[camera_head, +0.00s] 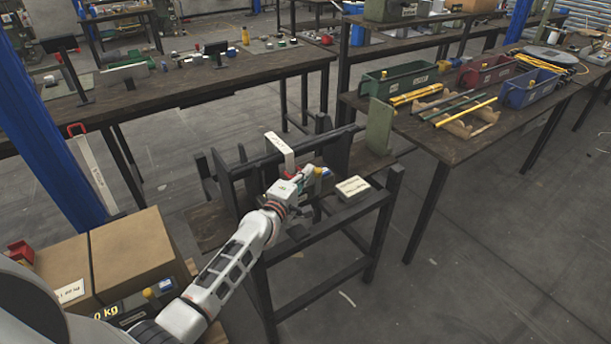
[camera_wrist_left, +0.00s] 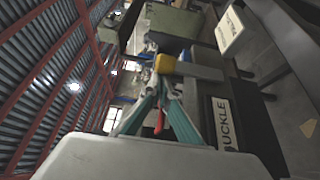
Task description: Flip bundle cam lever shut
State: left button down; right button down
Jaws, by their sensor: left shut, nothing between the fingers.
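My left gripper (camera_head: 308,182) reaches over a dark metal stand (camera_head: 238,172) in the head view. Its teal fingers (camera_wrist_left: 163,88) are shut with nothing between them. A grey bar with a yellow end (camera_wrist_left: 166,64), which looks like the cam lever, lies just beyond the fingertips in the wrist view. The yellow end also shows in the head view (camera_head: 319,170), right by the gripper. I cannot tell whether the fingers touch it. A small red part (camera_wrist_left: 159,122) shows between the fingers. The bundle itself is not clear to me. My right gripper is out of view.
A dark block with a BUCKLE label (camera_wrist_left: 222,122) is beside the fingers. A white labelled block (camera_head: 352,188) sits on the stand's right side. A workbench with bins (camera_head: 400,82) stands behind right; cardboard boxes (camera_head: 135,250) stand lower left. Floor at right is clear.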

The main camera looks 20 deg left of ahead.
pick_arm(q)
jog(key=shift+s+d+r, duration=0.1)
jog(key=shift+s+d, duration=0.3)
jog(key=shift+d, duration=0.05)
dwell(0.3)
notch_tip(320, 180, up, 10)
dwell(0.8)
